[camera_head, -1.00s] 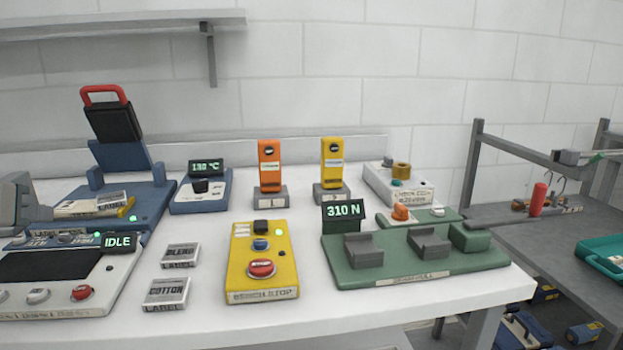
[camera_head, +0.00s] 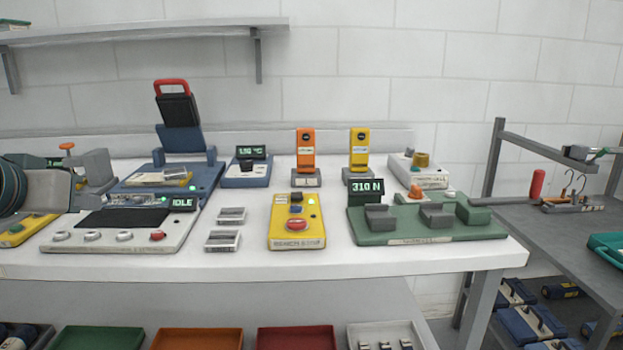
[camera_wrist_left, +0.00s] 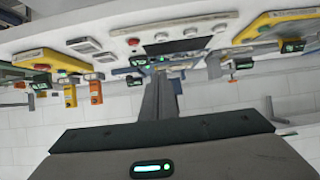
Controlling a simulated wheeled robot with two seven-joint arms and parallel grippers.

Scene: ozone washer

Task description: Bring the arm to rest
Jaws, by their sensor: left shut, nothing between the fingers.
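My left arm comes in at the left edge of the head view. Its gripper (camera_head: 98,172) is over the left end of the white table (camera_head: 350,262), by the white panel with the IDLE display (camera_head: 182,203). In the left wrist view the two grey fingers (camera_wrist_left: 160,98) are together with nothing between them. The wrist view is upside down, with the panel and other devices beyond the fingertips. From these views I cannot tell whether the gripper touches anything. My right gripper is not in view.
A blue press with a red handle (camera_head: 172,87) stands behind the panel. A yellow stop box (camera_head: 297,228), two label pads and a green fixture (camera_head: 420,230) lie to the right. Coloured bins (camera_head: 196,338) sit below the table. A grey side table (camera_head: 560,228) is at the right.

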